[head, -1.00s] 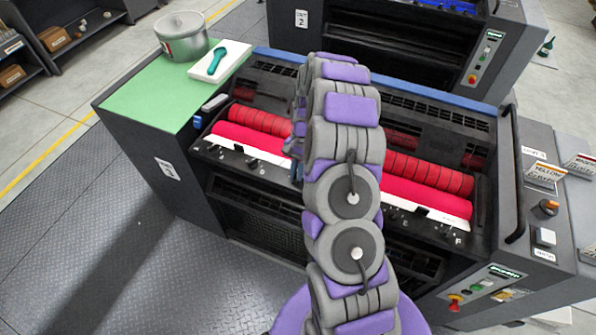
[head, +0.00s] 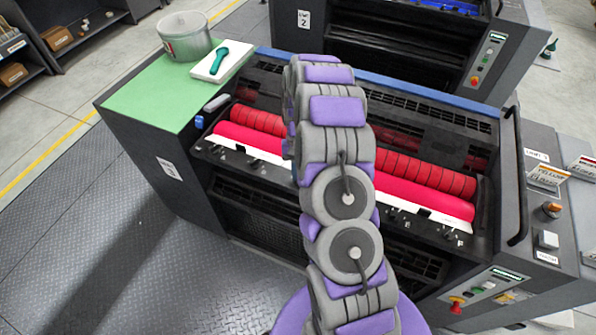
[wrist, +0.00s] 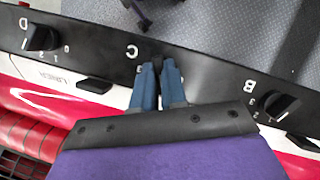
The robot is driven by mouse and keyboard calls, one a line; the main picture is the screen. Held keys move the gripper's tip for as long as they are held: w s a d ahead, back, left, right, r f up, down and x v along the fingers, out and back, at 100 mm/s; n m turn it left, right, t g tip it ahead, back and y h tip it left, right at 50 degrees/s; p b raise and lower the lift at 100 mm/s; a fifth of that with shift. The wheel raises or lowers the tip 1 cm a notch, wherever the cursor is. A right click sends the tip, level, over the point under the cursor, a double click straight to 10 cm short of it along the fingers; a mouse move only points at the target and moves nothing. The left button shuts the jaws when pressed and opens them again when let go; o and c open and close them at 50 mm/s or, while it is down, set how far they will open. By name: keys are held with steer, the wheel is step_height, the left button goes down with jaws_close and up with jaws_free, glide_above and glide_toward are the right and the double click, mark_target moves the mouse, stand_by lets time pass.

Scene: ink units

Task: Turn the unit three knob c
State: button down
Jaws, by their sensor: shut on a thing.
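Knob C (wrist: 158,61) is a small black knob on the black strip of unit three, with a white letter C beside it in the wrist view. My gripper (wrist: 158,68) has its two blue fingers closed on either side of it, and they cover most of the knob. In the head view my arm stands in front of unit three (head: 172,168) and hides the gripper and knob C.
Knob D (wrist: 44,37) is left of my gripper and knob B (wrist: 280,104) is right, both apart from the fingers. Red rollers (head: 425,172) lie behind the strip. A pot (head: 186,38) and a white tray (head: 217,68) stand on the green top.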

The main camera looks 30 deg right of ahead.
steer(key=shift+s, duration=0.1)
steer(key=c, duration=1.2)
jaws_free()
steer(key=shift+r, duration=0.2)
steer(key=v, duration=1.7)
steer(key=shift+w+d+f, duration=0.1)
steer(key=shift+w+f, duration=0.05)
steer(key=shift+w, duration=0.05)
